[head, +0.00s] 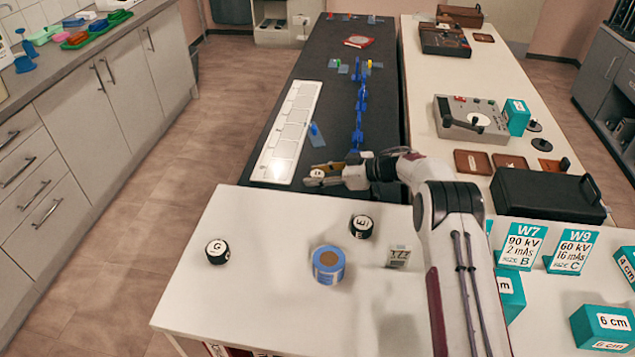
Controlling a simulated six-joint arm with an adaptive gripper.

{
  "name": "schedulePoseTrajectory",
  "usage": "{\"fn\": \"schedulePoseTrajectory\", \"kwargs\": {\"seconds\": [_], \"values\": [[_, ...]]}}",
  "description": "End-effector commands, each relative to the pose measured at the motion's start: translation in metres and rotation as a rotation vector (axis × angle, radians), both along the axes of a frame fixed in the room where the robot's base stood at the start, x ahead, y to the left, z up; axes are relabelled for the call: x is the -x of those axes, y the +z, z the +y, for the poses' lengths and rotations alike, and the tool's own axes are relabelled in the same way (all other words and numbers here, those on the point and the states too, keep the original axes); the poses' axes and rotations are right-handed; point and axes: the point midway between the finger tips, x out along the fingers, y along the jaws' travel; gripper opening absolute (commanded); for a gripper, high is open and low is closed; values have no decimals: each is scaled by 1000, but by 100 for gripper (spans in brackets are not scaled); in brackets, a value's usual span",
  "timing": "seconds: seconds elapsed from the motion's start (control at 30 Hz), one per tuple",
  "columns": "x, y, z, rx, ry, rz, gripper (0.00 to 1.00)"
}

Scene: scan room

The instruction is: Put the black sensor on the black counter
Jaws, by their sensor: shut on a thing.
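My gripper (322,175) reaches left over the near end of the black counter (335,90). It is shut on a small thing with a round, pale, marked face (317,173). The fingers hide most of it, so I cannot tell its full shape or body colour; I take it for the black sensor. It appears close to the near end of the white panel strip, but I cannot tell its height above the counter.
A long white panel strip (290,130) and blue pieces (360,105) lie on the counter. A black case (548,195) is right.

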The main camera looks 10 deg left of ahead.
Motion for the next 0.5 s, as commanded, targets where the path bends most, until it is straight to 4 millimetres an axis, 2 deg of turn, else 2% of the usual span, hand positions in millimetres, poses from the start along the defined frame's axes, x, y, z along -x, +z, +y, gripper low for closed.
{"fn": "schedulePoseTrajectory", "kwargs": {"seconds": [0.23, 0.5], "values": [[0, -24, 0, 0, 0, 1, 10], [0, -27, 0, 0, 0, 0, 10]]}}
